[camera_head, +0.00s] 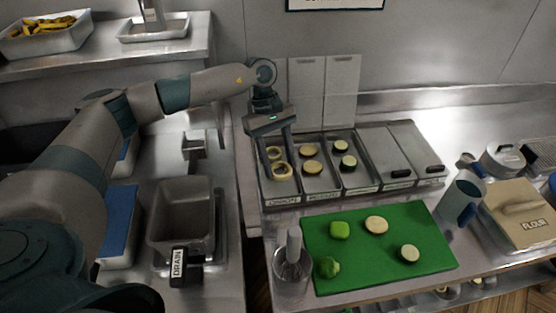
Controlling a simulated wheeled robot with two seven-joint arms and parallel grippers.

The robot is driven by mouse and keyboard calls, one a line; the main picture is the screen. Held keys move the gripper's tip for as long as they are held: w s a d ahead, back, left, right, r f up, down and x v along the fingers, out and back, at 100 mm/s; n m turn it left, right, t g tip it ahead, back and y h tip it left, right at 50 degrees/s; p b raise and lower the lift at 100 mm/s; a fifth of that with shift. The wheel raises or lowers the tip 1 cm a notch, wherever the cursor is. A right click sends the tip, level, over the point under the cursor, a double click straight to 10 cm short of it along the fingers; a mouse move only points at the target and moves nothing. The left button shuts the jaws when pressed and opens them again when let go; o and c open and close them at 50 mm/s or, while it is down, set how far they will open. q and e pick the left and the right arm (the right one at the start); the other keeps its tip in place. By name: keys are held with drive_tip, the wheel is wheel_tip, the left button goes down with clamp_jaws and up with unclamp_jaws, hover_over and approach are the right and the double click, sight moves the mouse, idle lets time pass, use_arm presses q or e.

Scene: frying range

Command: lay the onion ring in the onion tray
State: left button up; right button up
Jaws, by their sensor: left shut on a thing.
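My left gripper (280,166) reaches in from the left over the leftmost compartment of the tray row. It is shut on a pale onion ring (282,171), held low in or just above the front part of that compartment. I cannot tell if the ring touches the bottom. This compartment is the onion tray (283,201), with a label on its front that is hard to read. Another onion ring (274,153) lies farther back in it, partly beside the gripper's fingers. My right gripper is not in view.
Neighbouring open compartments hold tan slices (312,167) and dark-rimmed slices (348,162); lidded ones (413,146) are to the right. A green board (375,260) with vegetable pieces lies in front.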

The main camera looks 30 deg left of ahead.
use_arm(q)
drive_tip(key=shift+f, duration=0.1)
wheel_tip(320, 180, down, 7)
drive_tip(key=b, duration=0.3)
drive_tip(key=shift+r, duration=0.2)
drive_tip(key=shift+f+b, duration=0.65)
drive_tip(key=shift+b, duration=0.35)
drive_tip(key=o, duration=0.9)
